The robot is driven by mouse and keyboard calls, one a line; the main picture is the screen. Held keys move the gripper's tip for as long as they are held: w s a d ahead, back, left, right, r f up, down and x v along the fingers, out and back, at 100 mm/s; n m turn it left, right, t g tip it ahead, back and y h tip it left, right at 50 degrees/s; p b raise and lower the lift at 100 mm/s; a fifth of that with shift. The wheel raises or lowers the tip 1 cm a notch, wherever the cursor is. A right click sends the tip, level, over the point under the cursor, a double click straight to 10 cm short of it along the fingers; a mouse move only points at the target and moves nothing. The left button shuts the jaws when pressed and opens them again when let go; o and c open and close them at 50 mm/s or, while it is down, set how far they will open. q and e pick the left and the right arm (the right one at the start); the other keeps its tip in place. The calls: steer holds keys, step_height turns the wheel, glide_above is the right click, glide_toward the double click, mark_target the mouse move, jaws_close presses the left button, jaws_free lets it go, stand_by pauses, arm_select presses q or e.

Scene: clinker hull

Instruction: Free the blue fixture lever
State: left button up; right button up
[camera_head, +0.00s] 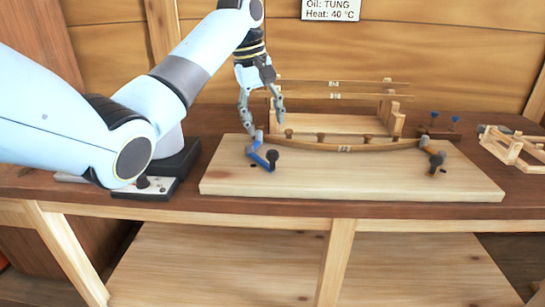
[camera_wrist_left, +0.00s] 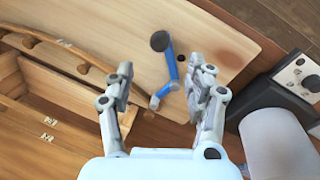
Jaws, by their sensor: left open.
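The blue fixture lever (camera_head: 263,159) stands at the left end of the pale board (camera_head: 330,188), with a dark round knob beside it and a grey end at the upper left. In the left wrist view the blue lever (camera_wrist_left: 172,67) lies ahead, between and beyond the fingers. My left gripper (camera_head: 263,118) is open and empty just above and behind the lever; its fingers also show in the left wrist view (camera_wrist_left: 161,80). I see no contact with the lever. A curved wooden strip (camera_head: 345,148) runs from near the lever to a grey clamp (camera_head: 436,160) at the right.
A wooden rack (camera_head: 350,124) holding thin strips stands behind the board. Two blue-topped pieces (camera_head: 437,122) and a light wooden frame (camera_head: 512,146) are at the right. A black box (camera_head: 160,186) is at the left. The board's front is clear.

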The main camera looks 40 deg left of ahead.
mark_target(271, 151)
arm_select(q)
steer(key=f, duration=0.3)
steer(key=w+f, duration=0.1)
steer(key=f, duration=0.3)
steer(key=d+f, duration=0.1)
steer(key=f, duration=0.2)
steer(key=shift+w+d+f+b, duration=0.1)
steer(key=shift+w+f+b, duration=0.2)
steer(key=shift+b, duration=0.1)
steer(key=shift+c, duration=0.2)
jaws_close()
